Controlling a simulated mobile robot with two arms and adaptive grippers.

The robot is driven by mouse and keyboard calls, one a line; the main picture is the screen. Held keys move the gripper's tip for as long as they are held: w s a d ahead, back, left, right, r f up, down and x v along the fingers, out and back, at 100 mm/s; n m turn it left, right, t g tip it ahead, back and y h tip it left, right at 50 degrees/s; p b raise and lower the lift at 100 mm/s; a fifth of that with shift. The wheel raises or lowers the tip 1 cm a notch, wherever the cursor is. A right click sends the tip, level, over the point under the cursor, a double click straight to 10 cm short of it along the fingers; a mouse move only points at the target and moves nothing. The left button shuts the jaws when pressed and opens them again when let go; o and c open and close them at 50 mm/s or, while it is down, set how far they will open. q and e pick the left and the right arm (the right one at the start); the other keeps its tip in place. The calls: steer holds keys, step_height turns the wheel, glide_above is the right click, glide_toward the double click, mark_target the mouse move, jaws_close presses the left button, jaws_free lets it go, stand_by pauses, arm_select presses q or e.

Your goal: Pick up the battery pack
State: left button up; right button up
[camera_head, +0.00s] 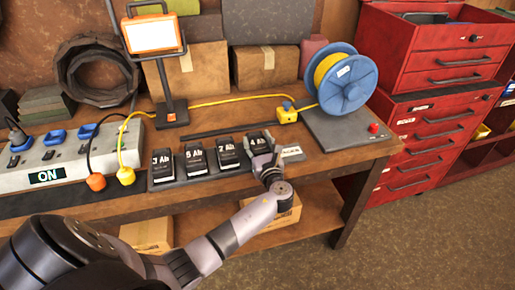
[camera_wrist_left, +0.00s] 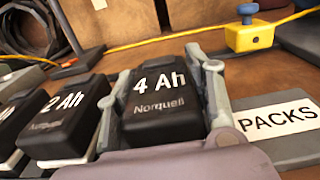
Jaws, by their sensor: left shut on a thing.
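Several black battery packs stand in a row on a dark tray (camera_head: 163,186) on the workbench, marked 3 Ah (camera_head: 162,165), 5 Ah (camera_head: 195,160), 2 Ah (camera_head: 228,153) and 4 Ah (camera_head: 257,142). My left gripper (camera_head: 265,158) is at the right end of the row. In the left wrist view its fingers stand on both sides of the 4 Ah pack (camera_wrist_left: 160,100), shut on it. The 2 Ah pack (camera_wrist_left: 65,120) is close on the left. A white PACKS label (camera_wrist_left: 278,122) lies to the right. My right gripper is not in view.
A power strip (camera_head: 60,160) marked ON and a work lamp (camera_head: 153,35) stand on the left. A blue reel (camera_head: 345,82) with yellow cord stands at the right, and a yellow connector (camera_head: 287,114) sits behind the packs. A red tool cabinet (camera_head: 425,130) stands beside the bench.

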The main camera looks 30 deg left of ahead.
arm_select(q)
steer(key=c, duration=0.8)
steer(key=shift+c, duration=0.5)
steer(key=shift+r, duration=0.15)
